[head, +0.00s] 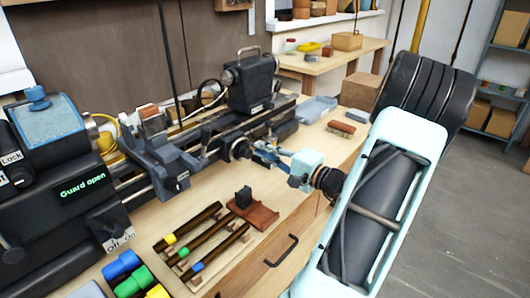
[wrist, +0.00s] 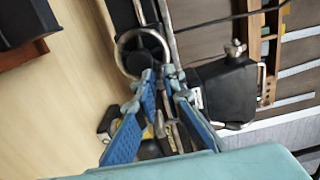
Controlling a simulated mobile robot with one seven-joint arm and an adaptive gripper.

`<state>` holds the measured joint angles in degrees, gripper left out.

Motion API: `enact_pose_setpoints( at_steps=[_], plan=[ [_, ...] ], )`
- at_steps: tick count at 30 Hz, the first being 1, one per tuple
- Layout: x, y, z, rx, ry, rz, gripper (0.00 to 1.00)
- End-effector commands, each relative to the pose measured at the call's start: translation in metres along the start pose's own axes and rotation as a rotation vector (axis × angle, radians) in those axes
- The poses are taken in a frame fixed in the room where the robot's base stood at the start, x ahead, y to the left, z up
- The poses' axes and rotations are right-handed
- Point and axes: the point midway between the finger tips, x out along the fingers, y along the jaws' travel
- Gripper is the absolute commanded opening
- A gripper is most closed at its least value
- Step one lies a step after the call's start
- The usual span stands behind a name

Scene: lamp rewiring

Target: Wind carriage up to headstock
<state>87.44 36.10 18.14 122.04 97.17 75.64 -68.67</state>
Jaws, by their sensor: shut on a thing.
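The black headstock (head: 55,205) stands at the left end of the lathe, with a lit "Guard open" sign. The grey-blue carriage (head: 160,163) sits on the bed to its right, with a stretch of bare bed between them. The handwheel (head: 238,149) is at the near right of the bed; its ring also shows in the wrist view (wrist: 122,52). My gripper (head: 262,154) is at the handwheel, its blue fingers (wrist: 163,85) closed at the rim. It seems to be shut on the handwheel's handle, which the fingers mostly hide.
A black tailstock-like unit (head: 250,82) with a top handle stands farther along the bed. A wooden rack of dark bars (head: 190,246) and a red-brown tray (head: 252,214) lie in front of the lathe. A blue tray (head: 317,109) and a brown brush (head: 341,128) lie at right.

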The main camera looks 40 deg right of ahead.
Motion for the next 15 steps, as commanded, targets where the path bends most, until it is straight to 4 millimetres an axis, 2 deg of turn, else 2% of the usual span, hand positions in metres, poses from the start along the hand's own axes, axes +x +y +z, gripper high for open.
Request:
enact_pose_setpoints(
  at_steps=[6,15],
  plan=[
    [-0.001,-0.012,0.001,-0.006,0.006,-0.008,0.00],
    [-0.004,-0.018,0.008,-0.009,0.012,-0.010,0.01]
  ],
)
